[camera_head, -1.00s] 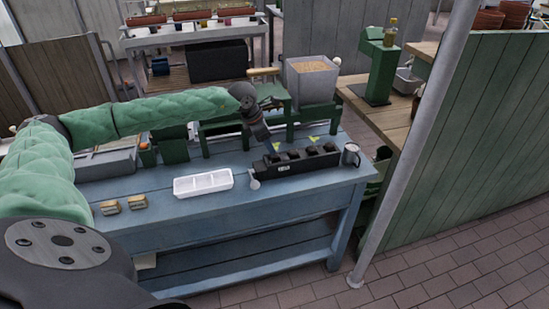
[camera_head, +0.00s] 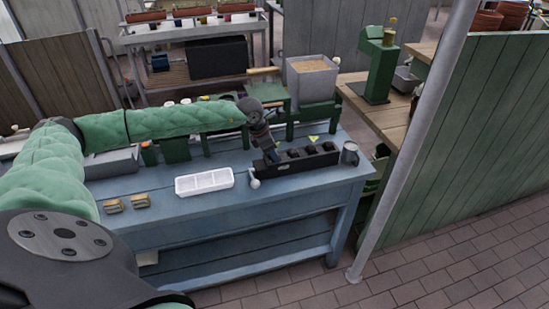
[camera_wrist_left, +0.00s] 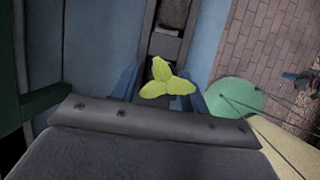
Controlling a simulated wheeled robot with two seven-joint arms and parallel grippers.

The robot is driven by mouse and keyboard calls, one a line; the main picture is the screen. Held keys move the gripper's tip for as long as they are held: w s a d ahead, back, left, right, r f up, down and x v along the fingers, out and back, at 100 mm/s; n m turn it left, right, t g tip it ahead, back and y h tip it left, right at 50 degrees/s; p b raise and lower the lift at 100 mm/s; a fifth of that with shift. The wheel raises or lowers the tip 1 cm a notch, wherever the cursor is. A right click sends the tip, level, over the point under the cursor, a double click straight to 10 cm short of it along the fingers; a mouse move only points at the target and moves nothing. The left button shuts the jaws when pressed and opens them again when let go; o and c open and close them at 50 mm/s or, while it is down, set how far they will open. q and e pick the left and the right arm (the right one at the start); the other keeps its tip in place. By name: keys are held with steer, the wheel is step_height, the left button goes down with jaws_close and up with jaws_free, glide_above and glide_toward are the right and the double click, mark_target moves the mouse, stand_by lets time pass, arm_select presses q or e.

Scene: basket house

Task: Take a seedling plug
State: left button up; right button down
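A seedling plug with yellow-green leaves (camera_wrist_left: 165,84) shows in the left wrist view, between the two blue fingers of my left gripper (camera_wrist_left: 161,94). The fingers stand apart on either side of the leaves; the plug's body is hidden below them. In the head view my left gripper (camera_head: 270,153) points down at the left end of the black tray (camera_head: 305,163), which has several dark cells. A second seedling (camera_head: 314,139) with small yellow-green leaves stands toward the tray's right half. My right gripper is in neither view.
The tray lies on a blue bench (camera_head: 240,205). A white sectioned tray (camera_head: 204,182) is to its left, with two small tan blocks (camera_head: 141,201) farther left. A metal mug (camera_head: 350,153) stands just right of the tray. A grey post (camera_head: 420,130) rises beyond the bench's right end.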

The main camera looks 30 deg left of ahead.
arm_select(q)
jaws_close()
steer(key=c, duration=0.8)
jaws_free()
steer(key=shift+o, duration=0.3)
